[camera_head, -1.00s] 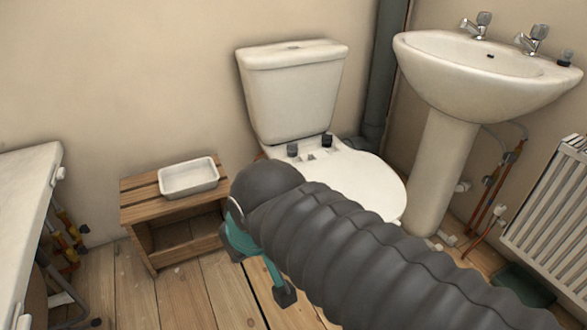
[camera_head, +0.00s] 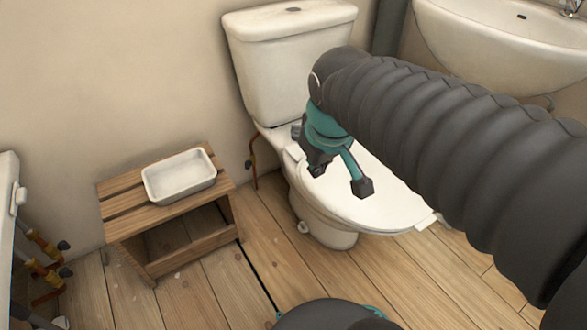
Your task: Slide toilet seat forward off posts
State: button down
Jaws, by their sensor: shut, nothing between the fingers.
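The white toilet seat (camera_head: 382,206) lies flat over the toilet bowl (camera_head: 328,228), partly hidden by my arm. My gripper (camera_head: 340,178), teal with dark fingertips, is over the left rear part of the seat. It is shut with nothing held; I cannot tell whether its tips touch the seat. One dark hinge post (camera_head: 296,131) shows at the rear left, just left of my gripper. The other post is hidden behind my gripper and arm. A small pale block (camera_head: 427,221) shows at the seat's right front edge.
The cistern (camera_head: 289,70) stands behind the seat against the wall. A wooden crate stool (camera_head: 125,224) with a white tray (camera_head: 180,178) stands to the left. The basin (camera_head: 480,40) is at the upper right. Floorboards in front of the bowl are clear.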

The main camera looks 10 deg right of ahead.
aim_at(299, 175)
jog(key=w+a+f+n+g+h, duration=0.1)
jog(key=w+a+f+n+g, duration=0.1)
jog(key=w+f+n, duration=0.35)
jog(key=w+a+f+n+g+h, duration=0.1)
jog(key=w+a+f+n, duration=0.15)
jog(key=w, duration=0.65)
jog(key=w+a+f+n+g, duration=0.25)
jog(key=w+f, duration=0.25)
jog(key=w, duration=0.3)
jog(key=s+d+f+b, duration=0.2)
jog(key=d+f, duration=0.4)
jog(key=f, duration=0.3)
jog(key=shift+d+f+n+t, duration=0.25)
jog(key=shift+d+n+t, duration=0.1)
jog(key=shift+d, duration=0.05)
jog(key=shift+d, duration=0.1)
jog(key=shift+s+d+p, duration=0.2)
jog(key=shift+d, duration=0.35)
jog(key=shift+s+d+p, duration=0.15)
jog(key=shift+d+p, duration=0.05)
jog(key=shift+d, duration=0.35)
jog(key=shift+a, duration=0.15)
